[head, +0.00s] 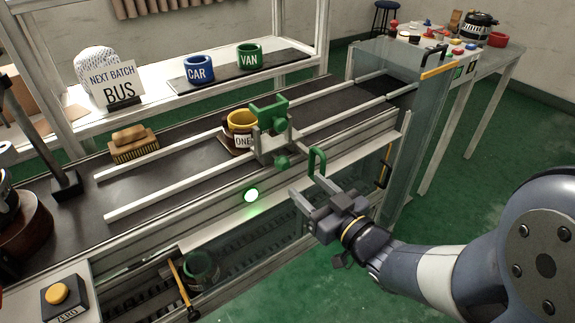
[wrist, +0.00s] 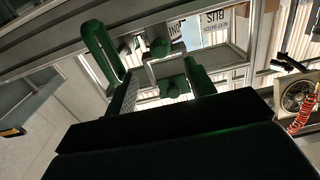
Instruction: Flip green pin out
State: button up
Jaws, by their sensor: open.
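A green clamp-like piece (head: 268,115) sits on a pale metal bracket (head: 272,148) at the front rail of the belt. A round green knob (head: 282,163) sticks out low on the bracket's near side. A green loop handle (head: 317,161) stands just beyond my gripper (head: 309,194); it also shows in the wrist view (wrist: 101,46). I cannot tell which green part is the pin. My gripper is open, in front of the belt's side, right of and below the knob, with a visible gap to it. In the wrist view, a dark block hides the lower half.
A brush (head: 133,145) lies at left. Blue (head: 199,68) and green (head: 249,55) rings sit on the back shelf. A clear panel (head: 405,140) stands right of my gripper. A green lamp (head: 250,195) is lit.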

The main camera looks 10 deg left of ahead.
aim_at(286, 167)
jog(key=x, duration=1)
jog(key=shift+w+a+b, duration=0.1)
jog(key=shift+b, duration=0.2)
grip_shut()
